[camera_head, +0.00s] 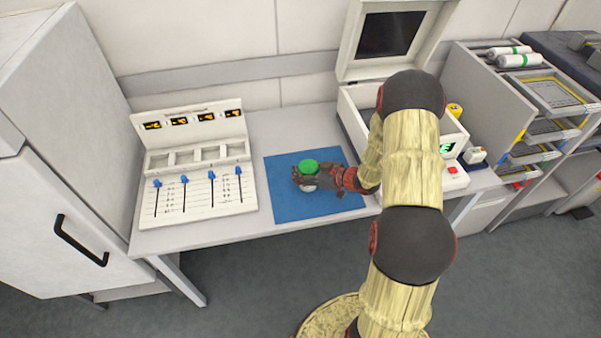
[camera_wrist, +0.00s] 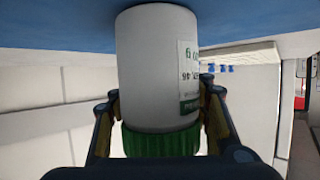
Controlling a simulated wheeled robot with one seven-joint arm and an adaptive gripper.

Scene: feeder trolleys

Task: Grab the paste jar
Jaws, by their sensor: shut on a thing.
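The paste jar (camera_head: 308,166) has a green lid and stands on the blue mat (camera_head: 290,207) on the bench in the head view. In the wrist view the white jar (camera_wrist: 150,65) appears upside down, with a label on its side and its green lid toward my gripper. My gripper (camera_head: 304,180) reaches in from the right at the mat. In the wrist view my gripper (camera_wrist: 160,115) has one finger on each side of the jar near the lid and is shut on it. The jar's base appears to be at the blue surface.
A panel with sliders and small displays (camera_head: 195,165) stands left of the mat. A machine with a raised lid (camera_head: 350,100) stands at the right behind my arm. A grey trolley with trays (camera_head: 500,95) is farther right. A white cabinet (camera_head: 60,150) is at the left.

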